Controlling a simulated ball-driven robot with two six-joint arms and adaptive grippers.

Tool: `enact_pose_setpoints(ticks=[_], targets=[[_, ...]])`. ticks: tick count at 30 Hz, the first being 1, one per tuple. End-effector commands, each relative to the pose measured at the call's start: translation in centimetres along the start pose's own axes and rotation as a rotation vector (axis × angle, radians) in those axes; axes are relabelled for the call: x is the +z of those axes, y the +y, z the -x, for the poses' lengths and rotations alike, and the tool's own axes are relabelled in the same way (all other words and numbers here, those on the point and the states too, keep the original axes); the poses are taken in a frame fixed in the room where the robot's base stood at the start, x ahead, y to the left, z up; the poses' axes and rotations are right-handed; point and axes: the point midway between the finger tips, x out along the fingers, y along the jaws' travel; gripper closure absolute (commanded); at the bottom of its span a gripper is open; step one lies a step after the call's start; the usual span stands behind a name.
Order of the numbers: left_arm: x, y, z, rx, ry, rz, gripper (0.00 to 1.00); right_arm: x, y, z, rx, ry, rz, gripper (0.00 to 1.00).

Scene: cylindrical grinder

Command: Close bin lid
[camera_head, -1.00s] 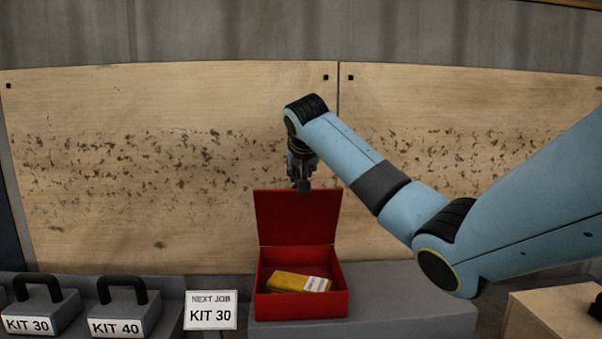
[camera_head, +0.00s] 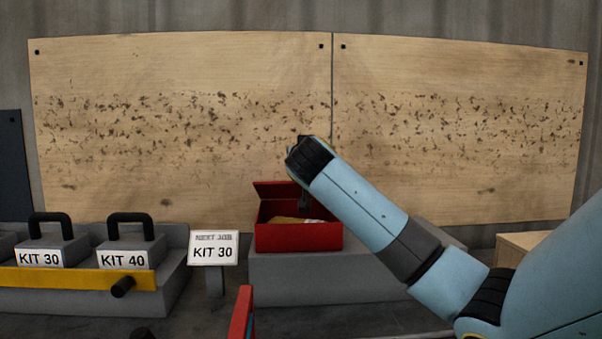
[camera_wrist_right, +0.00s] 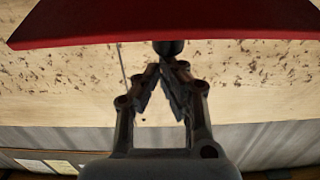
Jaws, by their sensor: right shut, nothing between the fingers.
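The red bin (camera_head: 298,238) sits on a grey block, with a yellow packet (camera_head: 290,220) inside. Its red lid (camera_head: 272,190) is open, raised at the back; my right arm covers its right part, so its exact tilt is hard to tell. In the right wrist view a red panel, the lid (camera_wrist_right: 160,22), spans the top. The shut, empty fingertips (camera_wrist_right: 168,66) are close to a dark round piece at its edge; contact is unclear. My left gripper is out of view.
The grey block (camera_head: 330,280) has a clear right part. Left stand a KIT 30 sign (camera_head: 213,248) and two handled cases, KIT 30 (camera_head: 40,256) and KIT 40 (camera_head: 125,257), behind a yellow rail (camera_head: 75,278). A red upright piece (camera_head: 240,315) shows at the bottom.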

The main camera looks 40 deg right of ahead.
Motion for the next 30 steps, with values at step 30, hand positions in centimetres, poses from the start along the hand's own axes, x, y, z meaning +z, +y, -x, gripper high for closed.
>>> enact_pose_setpoints(ticks=[30], targets=[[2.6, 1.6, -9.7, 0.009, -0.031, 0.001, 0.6, 8.5, 0.0, 3.2, 0.002, 0.148, 0.0, 1.0]])
